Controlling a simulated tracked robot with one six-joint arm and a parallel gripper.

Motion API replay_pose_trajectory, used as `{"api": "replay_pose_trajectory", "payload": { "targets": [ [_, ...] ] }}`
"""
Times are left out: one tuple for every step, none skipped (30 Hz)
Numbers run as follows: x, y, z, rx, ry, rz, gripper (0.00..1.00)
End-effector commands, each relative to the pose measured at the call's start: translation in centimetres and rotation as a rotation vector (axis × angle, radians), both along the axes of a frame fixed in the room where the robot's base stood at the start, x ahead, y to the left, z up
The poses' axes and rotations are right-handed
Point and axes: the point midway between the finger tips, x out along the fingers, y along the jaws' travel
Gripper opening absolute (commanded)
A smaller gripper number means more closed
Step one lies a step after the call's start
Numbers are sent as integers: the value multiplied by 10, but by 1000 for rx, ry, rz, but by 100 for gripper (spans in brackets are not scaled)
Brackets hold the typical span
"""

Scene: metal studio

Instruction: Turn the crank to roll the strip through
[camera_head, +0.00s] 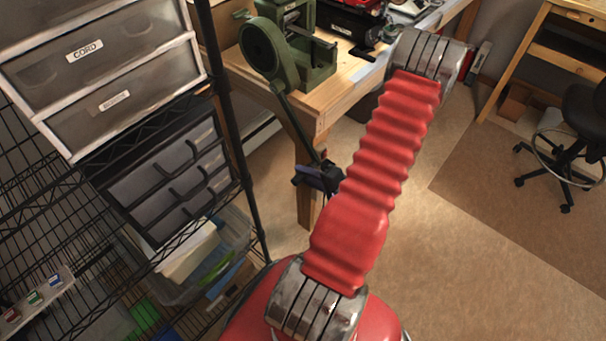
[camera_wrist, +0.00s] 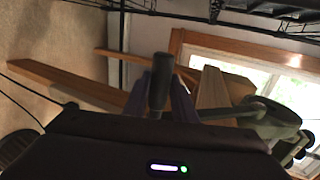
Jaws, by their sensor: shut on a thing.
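The green rolling mill (camera_head: 268,58) stands on the left end of the wooden bench. Its dark crank arm (camera_head: 297,124) hangs down past the bench edge, leaning to the lower right. My gripper (camera_head: 318,180) is at the crank's lower end, beside the bench leg. In the wrist view, the dark crank handle (camera_wrist: 158,84) stands upright between my purple-grey fingers, which are shut on it. The mill also shows at the right of the wrist view (camera_wrist: 275,122). I cannot make out the strip for certain in either view.
A wire shelf (camera_head: 70,200) with drawer units (camera_head: 105,85) and bins stands close on the left. The wooden bench (camera_head: 333,88) carries tools behind my arm. A black stool (camera_head: 570,135) is at far right. The floor (camera_head: 420,260) right of my arm is clear.

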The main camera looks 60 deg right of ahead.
Motion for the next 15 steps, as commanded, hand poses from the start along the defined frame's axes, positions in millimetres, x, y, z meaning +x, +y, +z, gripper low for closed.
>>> {"api": "replay_pose_trajectory", "payload": {
  "targets": [
    [2, -2, 5, -8, -13, 2, 3],
    [2, -2, 5, -8, -13, 2, 3],
    [1, -2, 6, -9, -13, 2, 3],
    [0, -2, 8, -9, -14, 2, 3],
    [-1, -2, 10, -10, -14, 2, 4],
    [-4, -2, 13, -11, -14, 3, 5],
    [-7, -2, 16, -12, -14, 1, 6],
    [-10, -2, 20, -12, -14, 0, 8],
    [-14, -2, 24, -12, -14, 1, 9],
    [-17, -1, 28, -12, -13, 0, 11],
    [-20, -1, 31, -11, -13, -1, 12],
    [-24, -1, 36, -13, -13, 0, 13],
    [-26, -1, 39, -13, -13, 0, 14],
    [-29, 0, 42, -12, -13, 0, 15],
    [-33, 0, 47, -13, -13, -1, 16]
  ]
}}
